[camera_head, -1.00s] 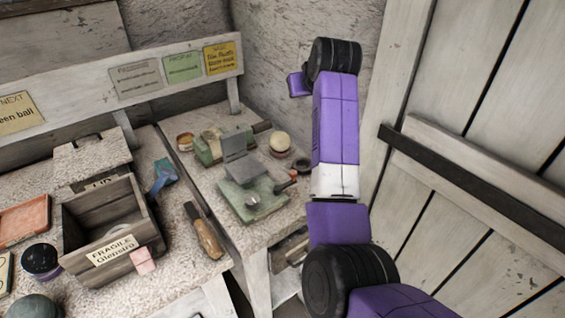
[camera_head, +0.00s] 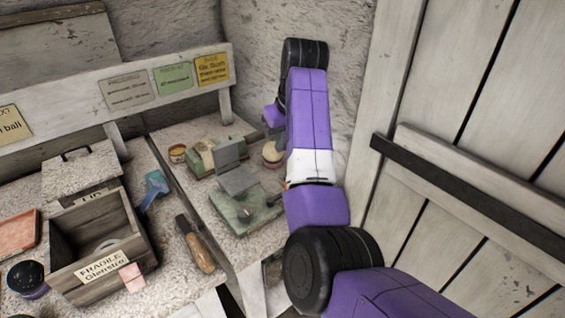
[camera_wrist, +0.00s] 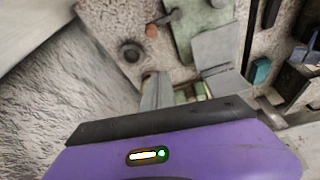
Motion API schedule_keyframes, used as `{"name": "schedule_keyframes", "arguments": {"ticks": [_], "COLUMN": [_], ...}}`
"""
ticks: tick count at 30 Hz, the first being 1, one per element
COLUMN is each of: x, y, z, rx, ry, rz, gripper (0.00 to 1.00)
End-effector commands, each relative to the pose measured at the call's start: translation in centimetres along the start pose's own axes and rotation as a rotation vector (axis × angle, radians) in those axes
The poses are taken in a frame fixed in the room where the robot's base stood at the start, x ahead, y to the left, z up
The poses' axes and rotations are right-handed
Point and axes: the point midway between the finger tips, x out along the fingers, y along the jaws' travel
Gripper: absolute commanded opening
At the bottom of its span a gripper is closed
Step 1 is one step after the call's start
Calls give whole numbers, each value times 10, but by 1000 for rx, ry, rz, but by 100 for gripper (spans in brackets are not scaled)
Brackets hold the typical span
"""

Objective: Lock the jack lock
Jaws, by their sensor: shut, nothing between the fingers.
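What looks like the jack lock is a worn green base with a hinged grey plate (camera_head: 238,180) on the right-hand table.
A wooden crate (camera_head: 88,285), a wooden-handled tool (camera_head: 198,250) and a blue tool (camera_head: 155,186) are on the left table. A plank wall (camera_head: 470,130) stands close at right.

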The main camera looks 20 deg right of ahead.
Motion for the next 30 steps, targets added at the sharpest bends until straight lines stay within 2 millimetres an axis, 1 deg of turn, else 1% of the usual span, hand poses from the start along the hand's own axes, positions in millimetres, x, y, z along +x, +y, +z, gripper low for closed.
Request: {"name": "schedule_keyframes", "arguments": {"ticks": [5,9,19,20,22,30], "x": [25,51,95,98,94,90], "y": [-1,-1,0,0,-1,-1], "z": [1,1,1,1,6,27], "rx": [0,-1,0,0,0,0], "ry": [-4,-5,-2,-1,2,0], "rz": [-1,-2,-1,-1,0,0], "gripper": [0,0,0,0,0,0]}}
